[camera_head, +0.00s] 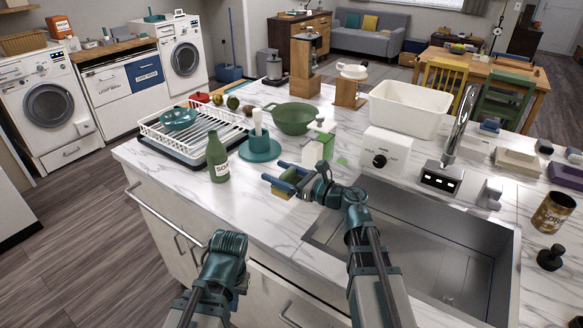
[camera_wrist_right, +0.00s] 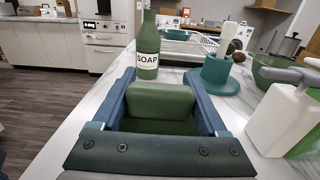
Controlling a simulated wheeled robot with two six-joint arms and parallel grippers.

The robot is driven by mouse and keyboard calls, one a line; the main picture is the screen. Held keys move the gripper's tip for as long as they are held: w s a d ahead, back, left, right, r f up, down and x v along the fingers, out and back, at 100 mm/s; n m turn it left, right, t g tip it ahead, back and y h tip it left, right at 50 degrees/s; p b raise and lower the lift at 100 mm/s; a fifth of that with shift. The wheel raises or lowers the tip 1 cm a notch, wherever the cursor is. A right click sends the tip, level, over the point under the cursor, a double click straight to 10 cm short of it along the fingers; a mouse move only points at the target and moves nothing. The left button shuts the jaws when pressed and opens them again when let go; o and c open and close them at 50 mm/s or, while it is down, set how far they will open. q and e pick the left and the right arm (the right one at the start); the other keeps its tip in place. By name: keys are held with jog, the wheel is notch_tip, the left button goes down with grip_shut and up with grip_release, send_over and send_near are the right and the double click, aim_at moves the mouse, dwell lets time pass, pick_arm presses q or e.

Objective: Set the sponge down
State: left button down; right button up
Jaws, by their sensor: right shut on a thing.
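My right gripper (camera_head: 280,182) is over the white marble counter (camera_head: 262,222), left of the sink's far corner. Its blue fingers are shut on the sponge (camera_head: 284,191), which shows yellowish below the fingers in the head view. In the right wrist view, the sponge (camera_wrist_right: 160,101) is a green block between the two finger pads of my right gripper (camera_wrist_right: 164,100). Whether the sponge touches the counter I cannot tell. My left arm shows at the bottom of the head view, but its fingers do not show.
A green soap bottle (camera_head: 217,158) stands left of my right gripper. The steel sink (camera_head: 430,250) opens to the right. Bare counter lies in front.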

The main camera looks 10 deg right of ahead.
jog(key=w+d, duration=0.1)
jog(key=w, duration=0.2)
jog(key=w+d, duration=0.2)
jog(key=w, duration=0.1)
jog(key=w+d+f, duration=0.1)
jog(key=w, duration=0.1)
jog(key=shift+w+d+b, duration=0.4)
jog(key=f+b, duration=0.3)
jog(key=shift+w+d+f, duration=0.1)
jog(key=shift+w+f, duration=0.1)
jog(key=shift+f, duration=0.05)
jog(key=shift+b, duration=0.35)
jog(key=shift+f, duration=0.2)
jog(key=o, duration=1.3)
jog(key=shift+r, duration=0.1)
jog(key=shift+s+d+r, duration=0.1)
jog(key=shift+r, duration=0.1)
jog(key=v, duration=1.1)
jog(key=shift+s+d, duration=0.25)
jog(key=shift+s, duration=0.05)
